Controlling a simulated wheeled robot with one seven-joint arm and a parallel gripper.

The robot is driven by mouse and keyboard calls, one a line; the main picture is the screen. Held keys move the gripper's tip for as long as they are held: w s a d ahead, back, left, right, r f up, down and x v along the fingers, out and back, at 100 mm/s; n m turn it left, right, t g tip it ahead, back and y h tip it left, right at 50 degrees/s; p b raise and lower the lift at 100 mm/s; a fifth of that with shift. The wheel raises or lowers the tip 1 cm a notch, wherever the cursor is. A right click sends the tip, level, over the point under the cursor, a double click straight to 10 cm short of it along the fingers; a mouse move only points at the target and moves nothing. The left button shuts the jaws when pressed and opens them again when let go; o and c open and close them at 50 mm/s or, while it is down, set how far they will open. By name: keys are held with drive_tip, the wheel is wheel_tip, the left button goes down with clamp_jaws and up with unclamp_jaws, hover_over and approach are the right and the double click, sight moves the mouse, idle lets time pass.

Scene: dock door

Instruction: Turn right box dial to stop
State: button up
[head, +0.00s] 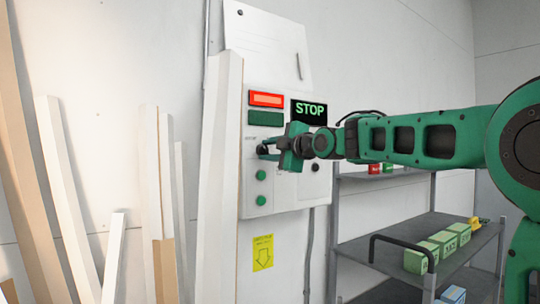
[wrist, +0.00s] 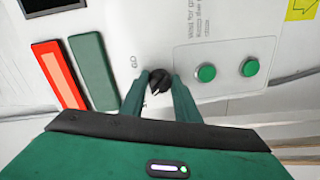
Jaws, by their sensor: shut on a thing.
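A white control box (head: 257,205) on the wall carries a lit red lamp (head: 266,99), a dark green lamp (head: 265,118) and a black display (head: 309,110) reading STOP in green. The black dial (wrist: 160,79) sits between my fingertips in the wrist view, with a small light pointer mark and the letters GO printed close by. My gripper (head: 267,150) reaches the box from the right and is shut on the dial. In the head view the gripper mostly hides the dial.
Two green buttons (wrist: 228,71) sit beside the dial, and a dark round knob (head: 315,167) is at the box's right. Tall white boards (head: 222,180) lean close on the left. A grey shelf cart (head: 400,232) with green blocks (head: 438,248) stands below my arm.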

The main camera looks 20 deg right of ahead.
drive_tip(key=shift+d, duration=0.15)
drive_tip(key=o, duration=1)
drive_tip(key=shift+w, duration=0.15)
drive_tip(key=shift+o, duration=0.2)
drive_tip(key=v, duration=1)
drive_tip(key=shift+s, duration=0.4)
drive_tip(key=shift+f, duration=0.15)
